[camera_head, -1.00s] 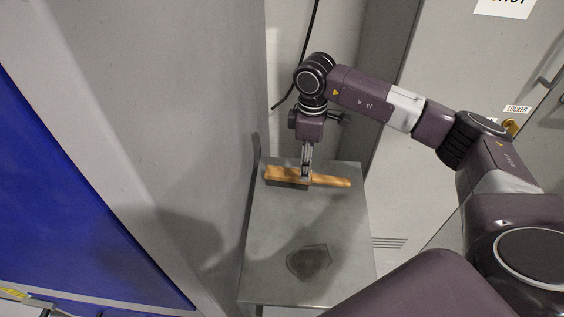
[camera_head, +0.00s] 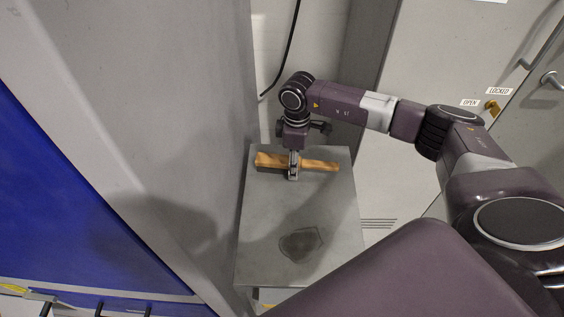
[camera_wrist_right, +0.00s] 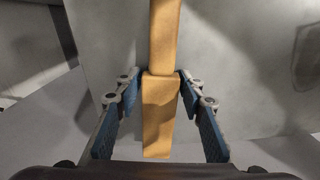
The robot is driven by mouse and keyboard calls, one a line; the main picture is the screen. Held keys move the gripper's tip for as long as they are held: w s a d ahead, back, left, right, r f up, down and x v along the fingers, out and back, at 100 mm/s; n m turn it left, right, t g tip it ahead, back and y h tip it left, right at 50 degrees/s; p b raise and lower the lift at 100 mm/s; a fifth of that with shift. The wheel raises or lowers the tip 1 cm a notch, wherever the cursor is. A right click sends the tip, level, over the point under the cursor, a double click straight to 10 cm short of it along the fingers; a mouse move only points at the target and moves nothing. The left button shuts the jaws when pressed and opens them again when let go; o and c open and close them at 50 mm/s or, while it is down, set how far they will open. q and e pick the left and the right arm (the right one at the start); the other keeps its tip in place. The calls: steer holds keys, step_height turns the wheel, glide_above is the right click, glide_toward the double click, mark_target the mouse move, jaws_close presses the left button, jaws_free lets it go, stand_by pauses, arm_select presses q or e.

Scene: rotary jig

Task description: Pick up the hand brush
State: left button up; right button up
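The hand brush (camera_head: 320,165) lies crosswise near the far end of a small grey table (camera_head: 262,215), its orange-brown block to the left and its handle to the right. The right wrist view shows its block (camera_wrist_right: 159,120) and handle (camera_wrist_right: 165,35) from above. My right gripper (camera_head: 293,174) reaches down at the brush's middle. Its blue-padded fingers (camera_wrist_right: 161,76) stand on both sides, the tips against the wood where block and handle meet. I cannot tell whether the brush is clear of the table. The bristles are mostly hidden. My left gripper is not in view.
A grey wall panel (camera_head: 170,120) rises close along the table's left side. Grey cabinet doors (camera_head: 440,60) with handles and labels stand to the right. A dark patch (camera_head: 301,244) marks the otherwise clear near half of the tabletop. A black cable (camera_head: 290,45) hangs behind.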

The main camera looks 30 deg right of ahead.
steer(key=c, duration=0.5)
jaws_close()
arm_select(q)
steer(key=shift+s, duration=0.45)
arm_select(e)
steer(key=shift+r, duration=0.1)
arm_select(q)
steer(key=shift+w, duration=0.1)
arm_select(e)
steer(key=shift+w, duration=0.1)
steer(key=shift+r, duration=0.5)
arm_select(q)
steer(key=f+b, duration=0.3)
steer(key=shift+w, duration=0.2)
arm_select(e)
step_height(320, 180, up, 19)
